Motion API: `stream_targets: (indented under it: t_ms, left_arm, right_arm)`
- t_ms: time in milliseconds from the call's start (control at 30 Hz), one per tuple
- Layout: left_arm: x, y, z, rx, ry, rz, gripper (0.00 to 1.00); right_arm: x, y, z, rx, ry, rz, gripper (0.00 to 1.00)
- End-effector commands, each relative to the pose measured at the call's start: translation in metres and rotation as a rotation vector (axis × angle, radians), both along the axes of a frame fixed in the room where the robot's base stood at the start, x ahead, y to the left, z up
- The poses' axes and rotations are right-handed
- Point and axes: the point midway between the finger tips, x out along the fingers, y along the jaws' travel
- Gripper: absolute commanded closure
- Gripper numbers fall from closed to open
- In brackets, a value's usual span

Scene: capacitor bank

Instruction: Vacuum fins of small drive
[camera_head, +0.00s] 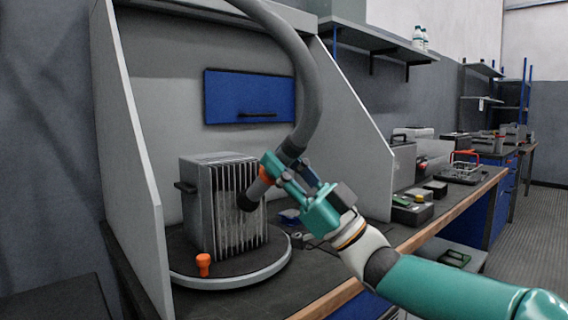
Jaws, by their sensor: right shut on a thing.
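The small drive (200,205) is a grey metal box with vertical fins (232,225) and a dark side handle. It stands upright on a round grey turntable (225,279) inside a grey booth. My right gripper (272,172) is shut on the vacuum hose's nozzle end (256,188), near an orange ring. The dark nozzle mouth is at the fins' upper right part; I cannot tell whether it touches them. The thick grey hose (308,95) rises from the gripper and curves up to the left. My left gripper is not in view.
The booth has side walls (135,130) and a blue panel (248,97) at the back. An orange knob (203,264) stands at the turntable's front left. Small boxes and tools (412,208) lie on the bench to the right. A shelf holds white bottles (418,37).

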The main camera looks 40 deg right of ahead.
Motion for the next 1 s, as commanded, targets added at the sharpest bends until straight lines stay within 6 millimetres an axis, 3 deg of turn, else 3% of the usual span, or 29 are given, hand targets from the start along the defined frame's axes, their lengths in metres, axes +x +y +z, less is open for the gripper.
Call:
stream_targets:
  t_ms: [600, 1000]
  left_arm:
    - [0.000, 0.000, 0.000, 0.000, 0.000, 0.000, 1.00]
    - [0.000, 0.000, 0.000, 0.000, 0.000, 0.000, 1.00]
  right_arm:
    - [-0.003, 0.031, 0.001, 0.001, -0.001, 0.001, 1.00]
    - [-0.003, 0.036, 0.001, 0.000, -0.001, 0.000, 1.00]
